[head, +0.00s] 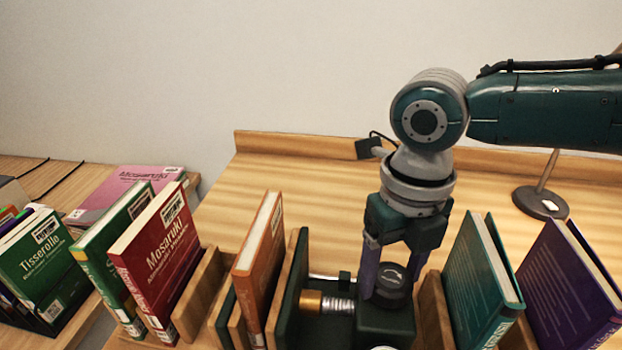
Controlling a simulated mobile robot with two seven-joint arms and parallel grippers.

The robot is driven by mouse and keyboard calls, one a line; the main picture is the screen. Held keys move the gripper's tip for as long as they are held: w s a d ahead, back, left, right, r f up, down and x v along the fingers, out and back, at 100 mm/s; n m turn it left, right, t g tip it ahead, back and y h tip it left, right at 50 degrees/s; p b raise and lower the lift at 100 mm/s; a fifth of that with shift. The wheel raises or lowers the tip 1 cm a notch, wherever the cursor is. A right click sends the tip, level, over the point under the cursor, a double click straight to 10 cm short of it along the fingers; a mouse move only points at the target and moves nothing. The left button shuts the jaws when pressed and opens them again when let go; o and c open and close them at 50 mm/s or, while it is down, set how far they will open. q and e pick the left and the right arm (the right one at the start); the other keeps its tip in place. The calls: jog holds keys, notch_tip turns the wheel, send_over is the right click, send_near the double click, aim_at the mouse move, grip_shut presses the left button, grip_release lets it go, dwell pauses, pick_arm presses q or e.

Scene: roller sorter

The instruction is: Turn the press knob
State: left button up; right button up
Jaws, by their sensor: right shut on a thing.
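The press knob (394,281) is a dark round cap with a pale curved arrow on its top. It sits on a dark green block (386,322) of the press, among the books in the middle front. My right gripper (392,272) reaches down from above, with a finger on either side of the knob, and is shut on it. A screw (339,305) with a brass-coloured end (311,301) lies to the left of the block. My left gripper is not in view.
An orange book (259,262) stands left of the press. A teal book (478,284) and a purple book (560,290) stand to its right. A round stand base (540,203) is behind them. The table behind the press is mostly clear.

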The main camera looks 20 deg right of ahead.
aim_at(390, 278)
jog(key=shift+a+r+n, duration=0.1)
jog(key=shift+n, duration=0.5)
jog(key=o, duration=1.4)
jog(key=shift+c, duration=0.2)
notch_tip(390, 278, up, 10)
